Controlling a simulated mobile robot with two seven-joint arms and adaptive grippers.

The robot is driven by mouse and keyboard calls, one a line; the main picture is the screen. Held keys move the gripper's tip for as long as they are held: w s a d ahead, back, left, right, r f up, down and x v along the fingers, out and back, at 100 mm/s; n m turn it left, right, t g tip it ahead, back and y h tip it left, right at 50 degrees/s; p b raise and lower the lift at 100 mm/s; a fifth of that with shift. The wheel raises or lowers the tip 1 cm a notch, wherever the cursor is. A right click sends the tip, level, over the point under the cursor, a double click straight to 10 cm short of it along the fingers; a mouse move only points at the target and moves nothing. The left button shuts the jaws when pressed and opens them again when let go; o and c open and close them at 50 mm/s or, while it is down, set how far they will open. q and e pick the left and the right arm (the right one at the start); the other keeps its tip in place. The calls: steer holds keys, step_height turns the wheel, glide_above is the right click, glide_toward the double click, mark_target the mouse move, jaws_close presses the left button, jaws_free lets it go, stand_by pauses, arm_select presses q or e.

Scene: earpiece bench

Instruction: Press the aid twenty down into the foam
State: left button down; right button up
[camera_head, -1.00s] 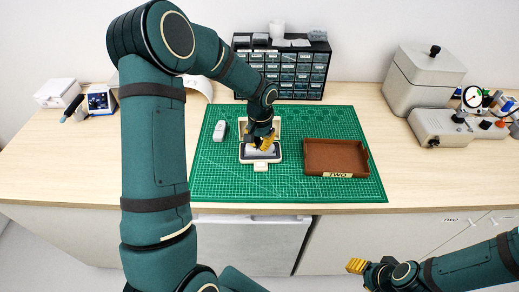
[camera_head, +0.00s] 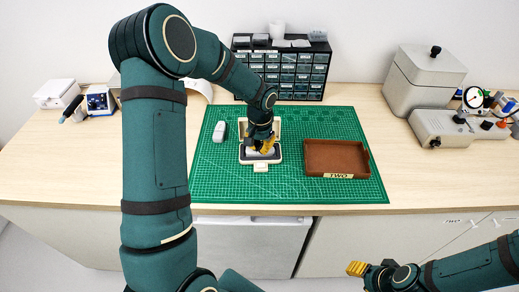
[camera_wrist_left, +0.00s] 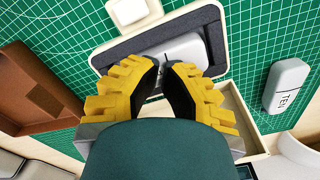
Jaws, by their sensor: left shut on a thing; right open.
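A white aid (camera_wrist_left: 184,48) lies in the dark foam (camera_wrist_left: 118,58) of an open cream case (camera_head: 261,167). My left gripper (camera_head: 264,148) is over the case, its yellow fingertips (camera_wrist_left: 166,68) shut on the aid. The fingers hide part of the aid, and I cannot read a label on it or tell how deep it sits. My right gripper (camera_head: 357,268) is open and empty in front of the bench, away from the case.
A white piece marked TEN (camera_wrist_left: 287,86) lies on the green mat (camera_head: 225,185) left of the case in the head view. A brown tray marked TWO (camera_head: 337,159) is to the right. A drawer cabinet (camera_head: 285,72) stands behind. The mat's front is clear.

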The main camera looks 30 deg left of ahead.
arm_select(q)
steer(key=shift+r, duration=0.1)
steer(key=shift+r+p, duration=2.3)
steer(key=shift+r, duration=1.15)
